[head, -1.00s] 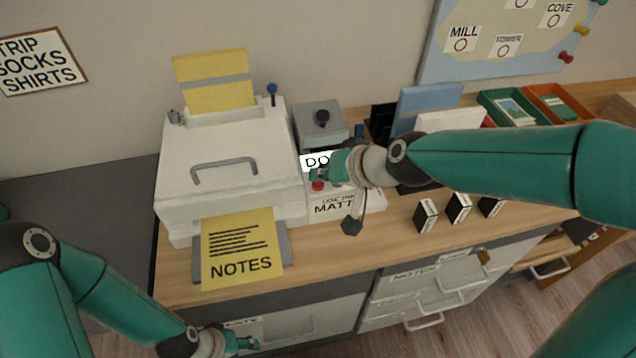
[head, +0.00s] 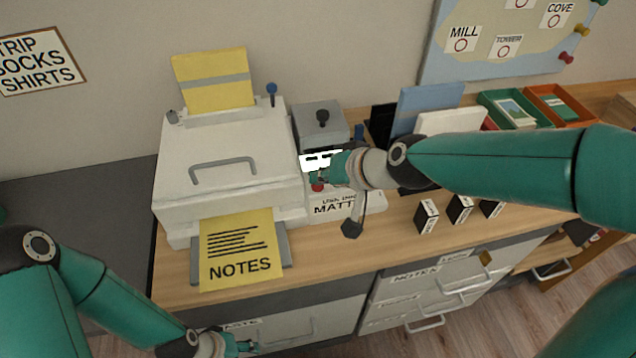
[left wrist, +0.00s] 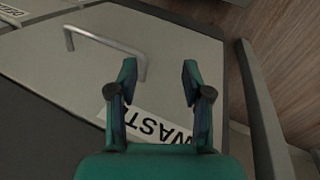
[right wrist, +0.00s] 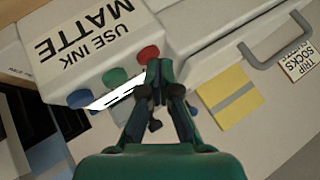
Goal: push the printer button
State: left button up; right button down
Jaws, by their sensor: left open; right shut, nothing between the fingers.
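The white printer (head: 230,165) stands on the desk with a yellow NOTES sheet (head: 240,250) in its front tray. Its side panel carries a red button (right wrist: 149,53), a green button (right wrist: 115,77), a blue button (right wrist: 80,98) and a lit display (right wrist: 112,96) with dark bars. My right gripper (right wrist: 158,70) is shut and empty, its tips right beside the red button; I cannot tell whether they touch it. In the head view the red button (head: 317,187) shows just below that gripper (head: 318,174). My left gripper (left wrist: 158,72) is open and empty in front of a WASTE drawer.
A grey box with a black knob (head: 321,118) stands behind the panel. Ink boxes (head: 427,216), folders and trays (head: 560,105) stand to the right. A dark hexagonal piece (head: 352,229) hangs by the right wrist. Drawers with handles (head: 425,323) line the front.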

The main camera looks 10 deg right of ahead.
jog(key=shift+r, duration=0.1)
jog(key=shift+r+p, duration=0.7)
jog(key=shift+p, duration=0.1)
notch_tip(320, 180, up, 5)
jog(key=p, duration=0.4)
jog(key=shift+p, duration=0.4)
dwell(0.4)
